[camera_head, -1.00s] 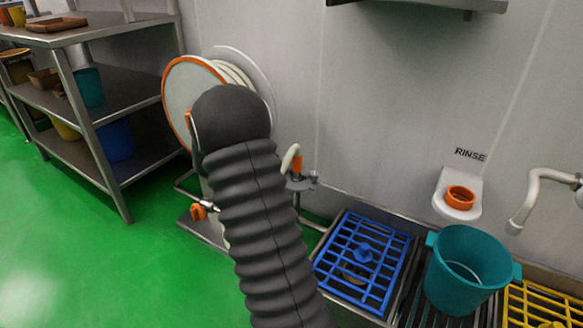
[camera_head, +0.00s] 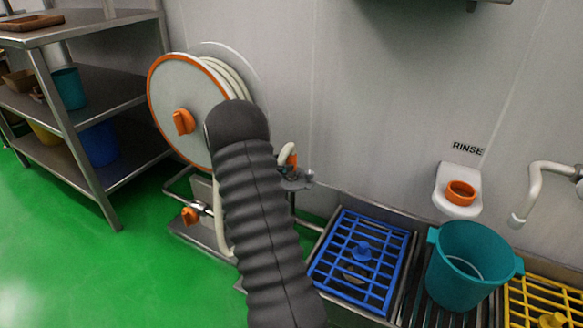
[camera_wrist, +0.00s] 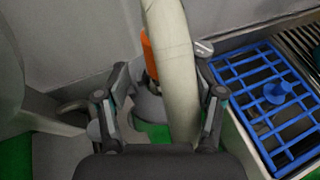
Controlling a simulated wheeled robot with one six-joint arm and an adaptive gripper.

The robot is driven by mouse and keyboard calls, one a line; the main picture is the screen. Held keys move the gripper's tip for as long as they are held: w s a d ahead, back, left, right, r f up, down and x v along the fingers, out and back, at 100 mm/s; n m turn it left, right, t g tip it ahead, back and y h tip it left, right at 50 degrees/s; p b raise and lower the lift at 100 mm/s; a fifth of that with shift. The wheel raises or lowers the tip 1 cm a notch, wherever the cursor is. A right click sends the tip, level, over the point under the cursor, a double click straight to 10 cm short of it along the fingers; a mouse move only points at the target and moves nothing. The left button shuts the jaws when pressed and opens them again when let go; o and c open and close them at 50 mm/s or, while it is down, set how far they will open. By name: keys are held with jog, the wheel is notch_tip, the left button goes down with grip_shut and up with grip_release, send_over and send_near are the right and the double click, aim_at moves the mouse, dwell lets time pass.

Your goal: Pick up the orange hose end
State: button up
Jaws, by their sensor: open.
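The orange hose end (camera_head: 291,160) stands at a holder beside the hose reel, low against the wall, right of my dark sleeved arm. In the wrist view, an orange part (camera_wrist: 149,54) shows partly behind the thick pale hose (camera_wrist: 172,70). My gripper (camera_wrist: 162,78) is open, with one finger on each side of the hose. The hose runs between the fingers, nearer the right one; I cannot tell whether it touches. The gripper itself is hidden behind my arm in the head view.
The hose reel (camera_head: 190,90) with an orange rim and an orange valve handle (camera_head: 190,216) stand left. A metal shelf (camera_head: 85,110) is far left. Green floor is clear at left.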

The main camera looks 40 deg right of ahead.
aim_at(288, 162)
jog(key=shift+x, duration=2.65)
jog(key=shift+r, duration=0.15)
grip_shut()
